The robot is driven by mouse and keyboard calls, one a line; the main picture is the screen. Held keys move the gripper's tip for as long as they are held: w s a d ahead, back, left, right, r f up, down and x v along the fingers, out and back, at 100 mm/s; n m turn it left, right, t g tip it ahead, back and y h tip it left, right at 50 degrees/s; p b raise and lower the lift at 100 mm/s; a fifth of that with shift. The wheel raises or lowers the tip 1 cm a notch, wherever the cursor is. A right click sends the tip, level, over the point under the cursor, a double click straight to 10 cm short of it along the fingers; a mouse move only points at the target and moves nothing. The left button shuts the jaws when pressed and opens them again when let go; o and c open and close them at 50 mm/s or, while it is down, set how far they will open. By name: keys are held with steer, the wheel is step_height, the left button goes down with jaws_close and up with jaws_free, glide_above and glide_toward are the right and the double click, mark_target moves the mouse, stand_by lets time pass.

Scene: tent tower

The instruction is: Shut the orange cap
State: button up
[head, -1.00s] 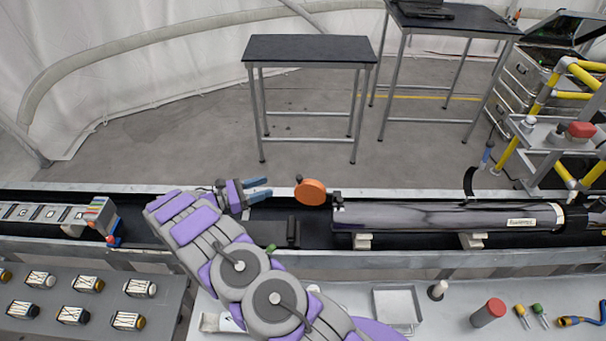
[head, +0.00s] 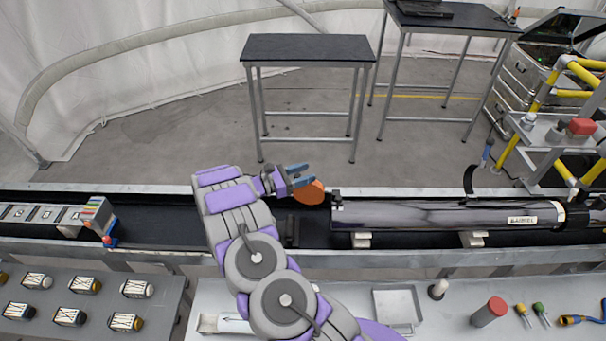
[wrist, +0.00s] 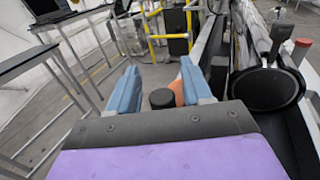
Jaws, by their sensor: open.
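The orange cap (head: 310,193) is a round disc standing open, swung out beyond the left end of the long dark tube (head: 430,214). In the wrist view the orange cap (wrist: 177,91) is partly hidden behind my right-hand finger. A dark round knob (wrist: 162,98) beside the cap shows between my fingers. My gripper (head: 306,175) has its blue fingers apart, at the far side of the cap; in the wrist view the gripper (wrist: 160,85) straddles the knob. I cannot tell whether either finger touches it.
The tube lies on white supports in a long trough (head: 180,215). A small black-topped table (head: 308,48) stands behind. A yellow-railed frame (head: 560,110) is at the right. The grey bench (head: 350,300) in front holds a tray and small tools.

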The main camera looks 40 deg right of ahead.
steer(key=shift+a, duration=0.15)
steer(key=shift+c, duration=0.2)
steer(key=shift+c, duration=0.7)
steer(key=shift+r, duration=0.1)
jaws_close()
